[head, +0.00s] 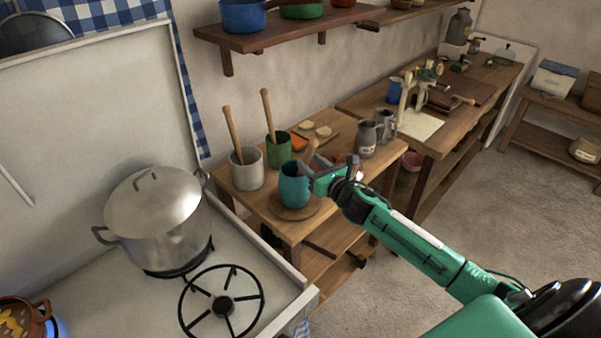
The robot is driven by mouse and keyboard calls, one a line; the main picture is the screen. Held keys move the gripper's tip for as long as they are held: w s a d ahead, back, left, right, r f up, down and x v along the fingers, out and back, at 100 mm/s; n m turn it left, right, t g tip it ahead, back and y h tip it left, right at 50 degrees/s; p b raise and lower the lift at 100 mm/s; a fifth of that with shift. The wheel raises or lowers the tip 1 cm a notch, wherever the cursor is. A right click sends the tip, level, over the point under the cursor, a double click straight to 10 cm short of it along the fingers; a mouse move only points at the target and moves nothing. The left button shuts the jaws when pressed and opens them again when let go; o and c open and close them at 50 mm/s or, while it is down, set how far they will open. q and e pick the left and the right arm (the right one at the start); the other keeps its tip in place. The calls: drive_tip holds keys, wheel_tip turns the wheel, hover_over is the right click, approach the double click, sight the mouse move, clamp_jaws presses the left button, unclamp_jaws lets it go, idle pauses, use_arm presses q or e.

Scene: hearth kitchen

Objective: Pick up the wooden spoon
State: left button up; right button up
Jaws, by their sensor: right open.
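A teal crock (293,188) stands on a round wooden board (296,208) on the small wooden table. A wooden utensil (311,150), likely the wooden spoon, shows just behind the crock's rim. I cannot tell whether it stands in the crock, and its lower part is hidden. My right gripper (306,173) is open at the right side of the crock's rim, just below the visible end of the utensil. Whether it touches the utensil or the crock is unclear. My left gripper is out of view.
A white crock (247,170) and a green crock (279,151) hold upright wooden handles. Grey metal jugs (366,140) stand to the right. A stove with a lidded steel pot (158,220) fills the left. A shelf (290,28) hangs above.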

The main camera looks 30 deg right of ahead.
drive_tip(key=w+p, duration=0.1)
drive_tip(key=w, duration=0.1)
drive_tip(key=w+p, duration=0.1)
drive_tip(key=w, duration=0.1)
drive_tip(key=shift+a, duration=0.4)
drive_tip(key=shift+w+f, duration=0.15)
drive_tip(key=shift+w, duration=0.25)
clamp_jaws()
